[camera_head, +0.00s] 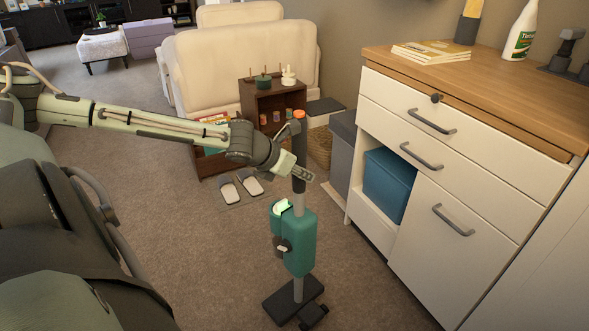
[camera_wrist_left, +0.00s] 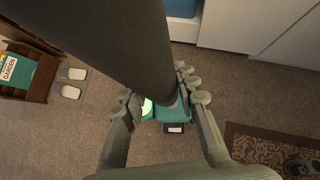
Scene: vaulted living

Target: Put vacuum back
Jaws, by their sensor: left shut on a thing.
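The vacuum is an upright stick type with a teal body (camera_head: 300,243), a grey tube and a dark handle (camera_head: 299,182). It stands nearly upright on the carpet, on a flat black foot (camera_head: 284,301) in the head view. My left gripper (camera_head: 301,172) is shut on the dark handle, above the teal body. In the left wrist view the handle (camera_wrist_left: 120,45) runs between the fingers of my left gripper (camera_wrist_left: 158,98), and part of the teal body (camera_wrist_left: 172,109) shows below. The handle hides part of the fingers there. My right gripper is not in view.
A white cabinet (camera_head: 462,190) with a wooden top stands at the right, with a blue bin (camera_head: 389,185) in its opening. A brown shelf (camera_head: 258,104), slippers (camera_head: 240,187) and a cream sofa (camera_head: 225,62) are behind. A patterned rug (camera_wrist_left: 255,150) shows in the wrist view. Open carpet surrounds the vacuum.

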